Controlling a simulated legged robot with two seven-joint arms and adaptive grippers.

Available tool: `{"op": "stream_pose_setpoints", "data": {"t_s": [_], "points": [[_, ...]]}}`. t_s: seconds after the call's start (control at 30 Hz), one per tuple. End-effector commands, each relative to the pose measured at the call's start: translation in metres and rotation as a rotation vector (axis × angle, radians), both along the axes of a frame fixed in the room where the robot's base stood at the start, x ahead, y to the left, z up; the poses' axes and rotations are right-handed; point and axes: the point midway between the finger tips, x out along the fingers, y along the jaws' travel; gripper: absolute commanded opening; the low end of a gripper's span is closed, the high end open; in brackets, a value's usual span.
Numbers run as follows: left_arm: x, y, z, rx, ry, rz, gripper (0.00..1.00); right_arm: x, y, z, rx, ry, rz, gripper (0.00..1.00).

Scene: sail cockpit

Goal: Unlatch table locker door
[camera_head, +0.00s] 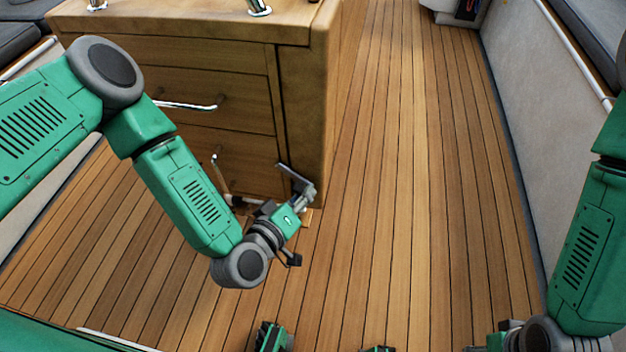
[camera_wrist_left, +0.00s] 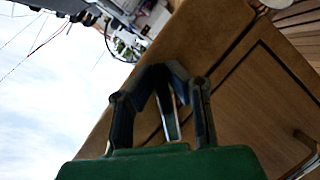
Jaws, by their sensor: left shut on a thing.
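The wooden table locker (camera_head: 225,125) stands at upper left in the head view, with panelled fronts and chrome handles. A long horizontal handle (camera_head: 186,105) is on its upper panel, and an upright handle (camera_head: 218,170) is lower down. My left gripper (camera_head: 297,182) is at the locker's lower right corner. In the left wrist view the fingers (camera_wrist_left: 160,75) come together against the wooden face, with a slim metal handle (camera_wrist_left: 170,124) between them. The gripped spot is dark and mostly hidden by the fingers. My right gripper (camera_head: 490,341) is at the bottom right, partly cut off.
The plank floor (camera_head: 410,170) is open to the right of the locker. A pale bench side (camera_head: 520,120) runs along the right, with a white rail (camera_head: 575,55) above it. Metal fittings (camera_head: 259,7) stand on the locker top.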

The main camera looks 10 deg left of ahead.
Motion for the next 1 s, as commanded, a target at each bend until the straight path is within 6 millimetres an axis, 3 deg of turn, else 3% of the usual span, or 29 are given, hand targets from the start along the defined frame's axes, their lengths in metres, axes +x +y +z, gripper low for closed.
{"op": "stream_pose_setpoints", "data": {"t_s": [0.03, 0.4, 0.7, 1.0], "points": [[0.008, 0.011, 0.010, 0.060, -0.022, 0.033, 0.00, 0.000, 0.000, 0.015, 0.000, 0.000, 0.000, 0.40], [0.009, 0.009, 0.011, 0.414, -0.030, 0.031, 0.00, 0.000, -0.001, 0.060, 0.000, 0.000, -0.001, 0.40], [0.009, 0.008, 0.009, 0.667, -0.032, 0.029, 0.00, 0.001, -0.001, 0.084, 0.000, 0.000, -0.001, 0.40], [0.009, 0.007, 0.008, 0.824, -0.033, 0.029, 0.00, 0.001, -0.001, 0.094, 0.000, 0.000, -0.001, 0.40]]}}
